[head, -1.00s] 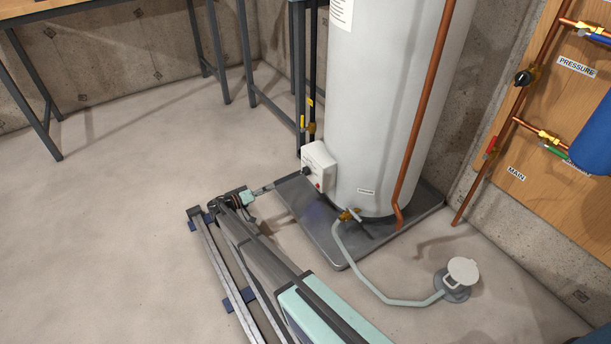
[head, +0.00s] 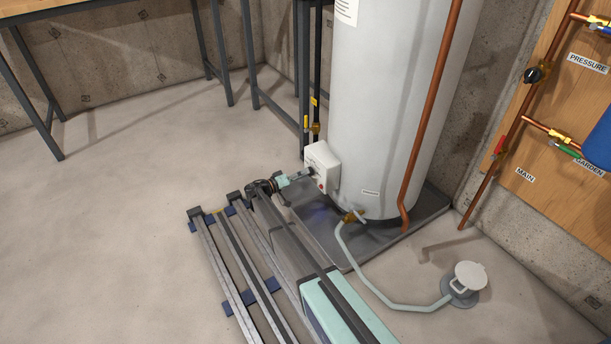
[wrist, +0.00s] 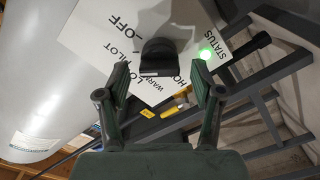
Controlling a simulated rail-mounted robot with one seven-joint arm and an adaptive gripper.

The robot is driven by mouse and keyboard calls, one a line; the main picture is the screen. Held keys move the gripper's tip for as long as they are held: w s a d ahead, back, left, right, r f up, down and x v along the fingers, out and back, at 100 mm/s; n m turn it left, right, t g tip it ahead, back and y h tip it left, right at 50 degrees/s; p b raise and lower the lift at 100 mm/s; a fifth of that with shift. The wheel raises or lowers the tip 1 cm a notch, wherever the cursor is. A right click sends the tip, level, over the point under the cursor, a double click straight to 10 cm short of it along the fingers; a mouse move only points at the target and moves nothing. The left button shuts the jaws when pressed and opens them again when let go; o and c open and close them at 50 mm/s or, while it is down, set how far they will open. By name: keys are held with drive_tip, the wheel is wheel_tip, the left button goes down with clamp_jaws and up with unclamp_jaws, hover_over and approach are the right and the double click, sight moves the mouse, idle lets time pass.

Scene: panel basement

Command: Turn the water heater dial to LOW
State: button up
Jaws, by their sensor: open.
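The water heater (head: 385,110) is a tall white tank with a white control box (head: 325,160) low on its left side. In the wrist view the box face (wrist: 105,30) carries OFF, PILOT, LOW, WARM, HOT and STATUS labels, seen turned over. The black dial (wrist: 160,56) is in the upper middle; its exact setting is hard to read. My gripper (wrist: 159,76) is open, with one finger to each side of the dial in the picture and no clear contact. In the head view my gripper (head: 306,174) is at the box front and hides most of the dial.
The tank stands in a grey drain pan (head: 350,258). A pale hose (head: 372,287) runs to a floor drain (head: 463,283). A table frame (head: 300,75) stands behind the box. Floor at left is clear.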

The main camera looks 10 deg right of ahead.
drive_tip(key=shift+x, duration=1.05)
drive_tip(key=c, duration=1.1)
drive_tip(key=shift+r+n, duration=0.1)
drive_tip(key=shift+n, duration=0.2)
drive_tip(key=n+p, duration=0.2)
drive_tip(key=p, duration=0.1)
drive_tip(key=shift+n, duration=0.3)
drive_tip(key=n+p, duration=0.4)
drive_tip(key=shift+n, duration=0.3)
